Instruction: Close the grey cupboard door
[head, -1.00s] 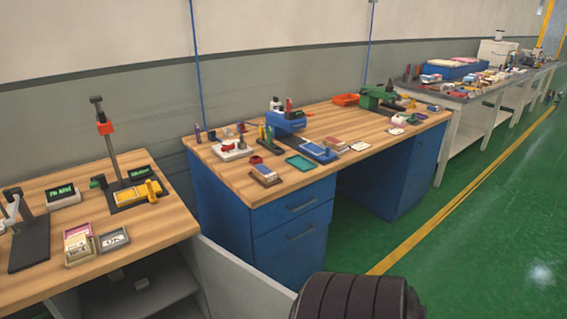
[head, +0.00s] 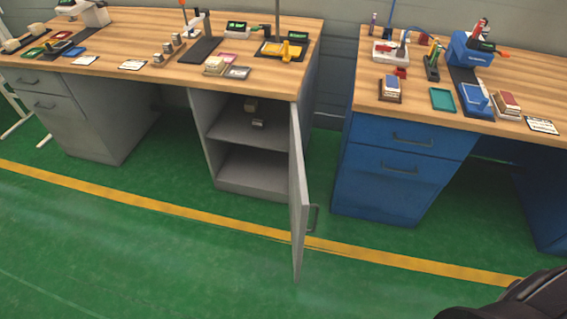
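The grey cupboard door (head: 298,195) stands wide open in the head view, swung out toward me from the right side of the grey cupboard (head: 199,150). I see it almost edge-on, with its handle (head: 313,218) on the right-hand face. Inside the cupboard is a shelf (head: 245,136) with small items (head: 254,110) on it. Neither of my grippers shows in this view. Only a dark, rounded part of mine shows at the bottom right corner.
A wooden worktop (head: 150,40) with tools lies above the cupboard. A blue desk (head: 385,185) with drawers stands to the right, with a gap between it and the open door. The green floor (head: 150,255) in front is clear, with a yellow line (head: 130,201) across it.

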